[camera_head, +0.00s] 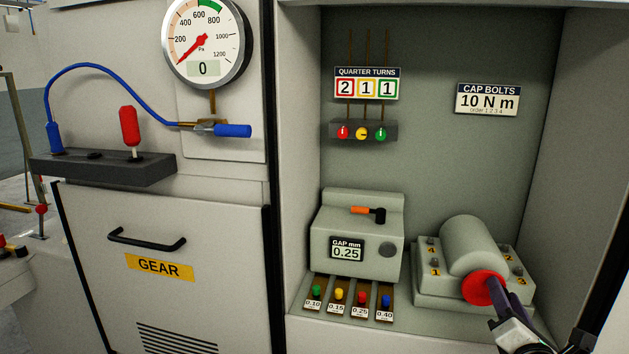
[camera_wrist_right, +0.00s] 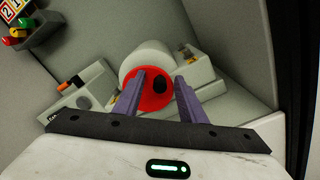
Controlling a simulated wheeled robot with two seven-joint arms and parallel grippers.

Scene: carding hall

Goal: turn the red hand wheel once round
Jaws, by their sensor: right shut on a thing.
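The red hand wheel (camera_head: 482,288) is a round red disc on the near end of a grey cylinder (camera_head: 470,244), low on the right of the recess. In the wrist view the red wheel (camera_wrist_right: 153,98) has a dark spot or knob, seen between my fingers. My right gripper (camera_head: 500,287) reaches in from the lower right and is shut on the wheel. Its purple fingers (camera_wrist_right: 160,78) stand apart with the wheel between them; their exact contact is hard to see. My left gripper is not in view.
A grey block with numbered bolts (camera_head: 432,287) surrounds the cylinder. To its left stands a gap box (camera_head: 345,225) with coloured gauges (camera_head: 361,300). Above hangs a quarter-turn counter (camera_head: 367,84) reading 2, 1, 1. The recess's right wall (camera_head: 580,150) is close to my right arm.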

